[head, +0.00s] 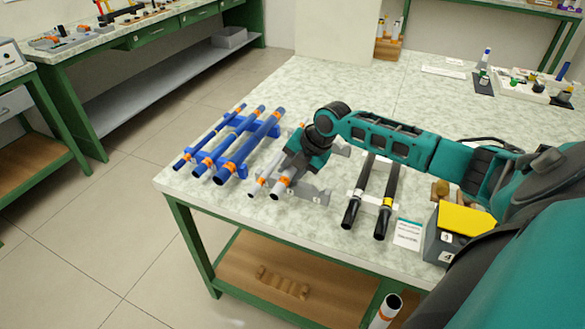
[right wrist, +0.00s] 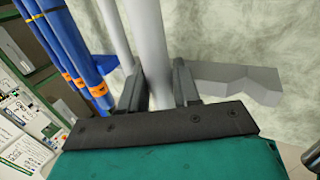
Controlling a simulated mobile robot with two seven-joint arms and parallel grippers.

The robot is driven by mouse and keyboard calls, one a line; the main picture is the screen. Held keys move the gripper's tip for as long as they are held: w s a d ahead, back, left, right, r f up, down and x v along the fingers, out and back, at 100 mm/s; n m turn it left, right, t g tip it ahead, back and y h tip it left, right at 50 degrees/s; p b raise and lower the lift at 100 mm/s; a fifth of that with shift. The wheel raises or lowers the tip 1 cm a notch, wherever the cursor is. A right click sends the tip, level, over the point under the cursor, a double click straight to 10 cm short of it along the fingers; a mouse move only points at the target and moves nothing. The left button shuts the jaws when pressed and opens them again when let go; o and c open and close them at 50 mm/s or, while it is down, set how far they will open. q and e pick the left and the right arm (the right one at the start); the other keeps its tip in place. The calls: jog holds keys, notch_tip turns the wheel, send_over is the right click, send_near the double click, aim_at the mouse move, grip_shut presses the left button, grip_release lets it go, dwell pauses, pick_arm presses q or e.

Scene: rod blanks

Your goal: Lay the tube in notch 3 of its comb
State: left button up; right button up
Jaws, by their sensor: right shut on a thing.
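My right gripper (head: 297,166) reaches over the middle of the table and is shut on a grey tube with an orange band (head: 281,184). In the right wrist view, the held tube (right wrist: 147,40) runs between the two fingers (right wrist: 158,86). A second grey tube (head: 258,182) lies close beside it on the left. The grey comb (head: 317,195) shows to the right of the held tube, with empty notches in the right wrist view (right wrist: 238,80). I cannot tell whether the held tube touches the comb. My left gripper is not in view.
Several blue rods (head: 250,145) lie on blue combs to the left. Two black rods (head: 385,205) lie on white combs to the right. A grey box with a yellow top (head: 465,222) and a small white card (head: 408,234) are near the front right.

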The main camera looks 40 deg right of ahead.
jog(key=o, duration=0.6)
jog(key=shift+s+f+g, duration=0.15)
jog(key=shift+s+f, duration=0.25)
jog(key=shift+f, duration=0.25)
jog(key=shift+s+f+g, duration=0.15)
jog(key=shift+s+f, duration=0.2)
jog(key=shift+f, duration=0.25)
jog(key=shift+o, duration=1.2)
jog(key=shift+d+r, duration=0.1)
jog(key=shift+r, duration=0.25)
jog(key=v, duration=0.4)
jog(key=p+v, duration=0.1)
jog(key=v, duration=0.3)
jog(key=w+p+v, duration=0.1)
jog(key=v, duration=0.4)
jog(key=shift+r, duration=0.25)
jog(key=shift+s+r, duration=0.1)
jog(key=shift+r, duration=0.35)
